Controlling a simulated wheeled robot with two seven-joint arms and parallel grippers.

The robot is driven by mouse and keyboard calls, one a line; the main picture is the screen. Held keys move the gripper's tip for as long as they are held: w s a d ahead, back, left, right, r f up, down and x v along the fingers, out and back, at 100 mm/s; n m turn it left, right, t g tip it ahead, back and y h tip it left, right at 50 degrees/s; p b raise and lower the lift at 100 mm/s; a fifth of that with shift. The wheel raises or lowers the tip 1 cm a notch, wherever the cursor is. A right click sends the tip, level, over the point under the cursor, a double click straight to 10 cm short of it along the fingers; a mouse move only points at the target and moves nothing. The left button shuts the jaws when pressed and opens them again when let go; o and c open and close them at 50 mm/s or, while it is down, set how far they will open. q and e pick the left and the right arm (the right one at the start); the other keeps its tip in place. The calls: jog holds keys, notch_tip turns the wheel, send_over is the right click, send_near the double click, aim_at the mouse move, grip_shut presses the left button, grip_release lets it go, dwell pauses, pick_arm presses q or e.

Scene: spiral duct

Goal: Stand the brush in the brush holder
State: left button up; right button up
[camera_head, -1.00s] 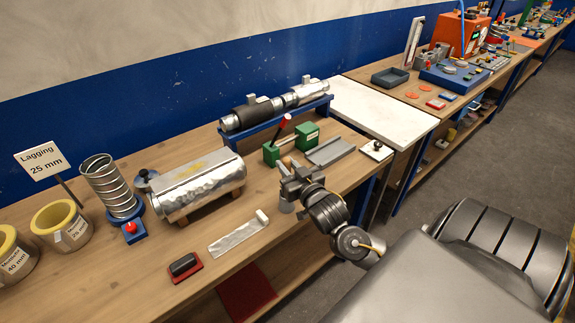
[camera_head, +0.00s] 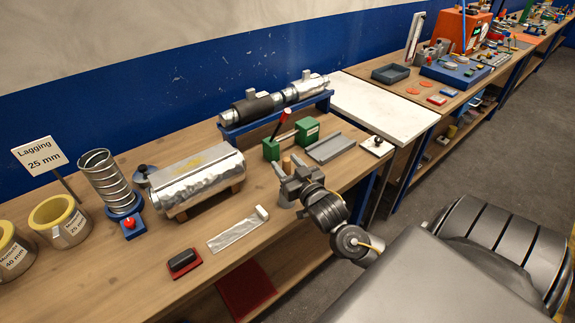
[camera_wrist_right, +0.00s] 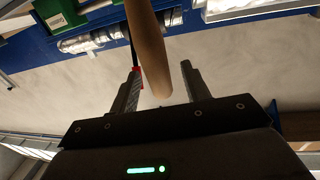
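A wooden brush handle (camera_head: 287,166) shows at the jaws of my right gripper (camera_head: 289,178). In the right wrist view the tan handle (camera_wrist_right: 151,45) runs from the top edge down between the two fingers (camera_wrist_right: 160,92). The fingers stand apart, with a gap visible beside the handle. The bristles are not clearly seen. My left gripper is not in view.
A green clamp with a red lever (camera_head: 271,150), a grey channel (camera_head: 330,147) and a white plate (camera_head: 377,146) lie behind and right. A foil-covered duct (camera_head: 196,182) lies left. A foil strip (camera_head: 238,231) and red pad (camera_head: 184,264) are in front. The bench between is bare.

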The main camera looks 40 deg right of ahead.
jog(key=shift+s+f, duration=0.1)
jog(key=shift+s+a, duration=0.1)
jog(key=shift+s, duration=0.2)
jog(key=s+a+b, duration=0.1)
jog(key=s+b, duration=0.2)
jog(key=s, duration=0.7)
jog(key=shift+a, duration=0.35)
jog(key=shift+w, duration=0.1)
